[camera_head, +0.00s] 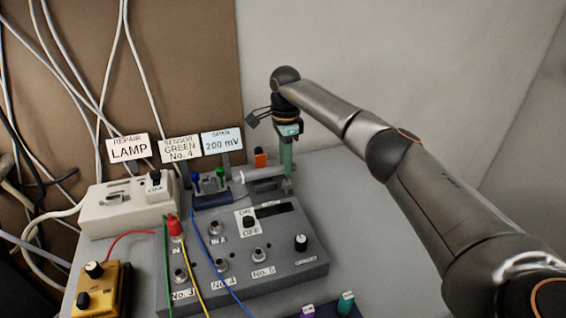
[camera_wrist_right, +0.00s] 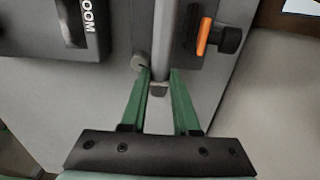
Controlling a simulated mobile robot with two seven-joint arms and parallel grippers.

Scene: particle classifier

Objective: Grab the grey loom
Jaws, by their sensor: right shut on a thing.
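A grey rod-like piece (camera_head: 262,173), which I take for the grey loom, lies level behind the dark grey panel box. It also shows in the right wrist view (camera_wrist_right: 162,45), running up from between the green fingers. My right gripper (camera_head: 287,170) points down at its right end. In the wrist view the right gripper's fingers (camera_wrist_right: 160,75) close in on the rod's near end, one on each side. The rod's tip shows between them. My left gripper is not in view.
An orange lever (camera_head: 260,158) stands close beside the right gripper. The panel box (camera_head: 285,255) with knobs and sockets fills the middle. A white box (camera_head: 125,208), label cards and a yellow box (camera_head: 103,290) are at left. Cables hang at the back left.

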